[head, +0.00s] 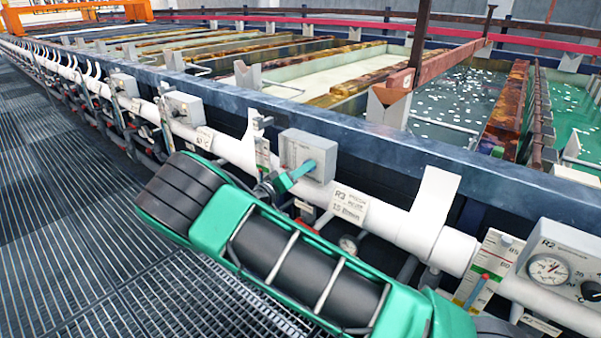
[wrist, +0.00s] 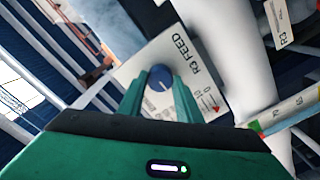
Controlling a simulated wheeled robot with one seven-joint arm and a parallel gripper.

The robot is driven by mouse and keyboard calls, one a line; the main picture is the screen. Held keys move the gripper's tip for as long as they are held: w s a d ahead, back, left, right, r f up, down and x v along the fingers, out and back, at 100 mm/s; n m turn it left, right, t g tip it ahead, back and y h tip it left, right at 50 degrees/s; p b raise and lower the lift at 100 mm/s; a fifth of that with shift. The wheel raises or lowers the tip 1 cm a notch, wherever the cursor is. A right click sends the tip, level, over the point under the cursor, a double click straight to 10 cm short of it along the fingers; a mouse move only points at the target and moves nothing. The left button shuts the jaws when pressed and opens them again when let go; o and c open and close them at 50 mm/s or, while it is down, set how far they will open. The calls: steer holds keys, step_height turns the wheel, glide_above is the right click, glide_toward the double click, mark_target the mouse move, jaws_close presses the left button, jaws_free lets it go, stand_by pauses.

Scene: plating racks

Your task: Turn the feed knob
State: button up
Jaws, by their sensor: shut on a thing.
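The feed knob (wrist: 159,77) is round and blue with a pale pointer line. It sits on a white plate (wrist: 146,62) marked "R3 FEED" with a small printed scale and a red mark. In the wrist view my gripper (wrist: 160,90) has its two green fingers on either side of the knob, shut on it. In the head view my gripper (head: 300,171) reaches the front of a grey box (head: 309,146) on the tank's side. The knob itself is hidden there.
A white pipe (head: 235,151) runs along the tank wall below the box. Grated floor (head: 60,230) lies open at the left.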

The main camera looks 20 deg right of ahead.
steer(key=shift+d+f+m, duration=0.15)
steer(key=shift+d+m, duration=0.05)
steer(key=shift+m, duration=0.7)
steer(key=o, duration=1)
steer(key=shift+o, duration=0.2)
steer(key=shift+a, duration=0.1)
steer(key=v, duration=1)
steer(key=shift+s+a, duration=0.15)
steer(key=shift+a, duration=0.15)
